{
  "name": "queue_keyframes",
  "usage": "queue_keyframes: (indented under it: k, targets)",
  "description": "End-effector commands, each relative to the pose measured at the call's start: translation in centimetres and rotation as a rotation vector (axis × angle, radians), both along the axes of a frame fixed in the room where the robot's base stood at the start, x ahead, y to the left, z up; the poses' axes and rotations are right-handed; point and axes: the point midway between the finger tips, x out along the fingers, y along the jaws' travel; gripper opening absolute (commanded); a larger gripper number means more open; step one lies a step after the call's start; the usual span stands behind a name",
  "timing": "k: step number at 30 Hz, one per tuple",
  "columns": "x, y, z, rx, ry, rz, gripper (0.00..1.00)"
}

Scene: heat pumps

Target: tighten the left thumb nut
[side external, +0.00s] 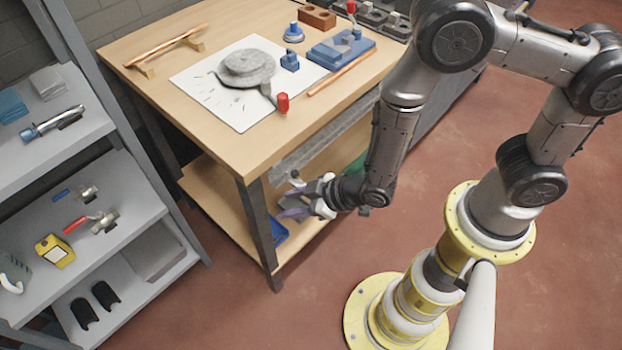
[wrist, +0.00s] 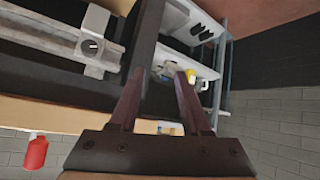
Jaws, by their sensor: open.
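My gripper (side external: 308,197) is open and empty. In the side view it hangs below tabletop height, in front of the workbench near its front corner. In the wrist view its two dark fingers (wrist: 160,78) stand apart with nothing between them. A grey rail (side external: 325,137) runs along the bench's front edge, and it also shows at upper left in the wrist view (wrist: 45,38). A pale bracket (wrist: 92,46) with a round dark-marked face sits around or against this rail, left of the fingers. I cannot make out a left thumb nut for certain in either view.
The workbench (side external: 220,135) carries a white sheet (side external: 197,88) with a grey round part, a red-tipped tool (side external: 282,103), a blue fixture (side external: 341,51) and copper pipes. A grey shelf unit (side external: 125,220) stands left.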

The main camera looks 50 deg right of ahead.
Motion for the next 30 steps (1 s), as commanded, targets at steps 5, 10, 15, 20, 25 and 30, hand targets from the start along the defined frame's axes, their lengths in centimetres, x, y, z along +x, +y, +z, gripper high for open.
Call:
queue_keyframes:
  k: [5,10,15,20,25,30]
  targets:
    - [1.9,-4.3,1.2,-0.003,-0.108,-0.292,0.47]
    - [1.8,-7.4,1.6,-0.037,-0.162,-0.474,0.47]
    - [0.8,-7.1,0.5,-0.066,-0.148,-0.473,0.47]
    - [1.8,-7.1,-0.2,-0.065,-0.146,-0.472,0.47]
    - [3.5,-7.4,-1.3,-0.064,-0.147,-0.471,0.47]
    - [4.7,-7.5,-2.1,-0.064,-0.147,-0.468,0.47]
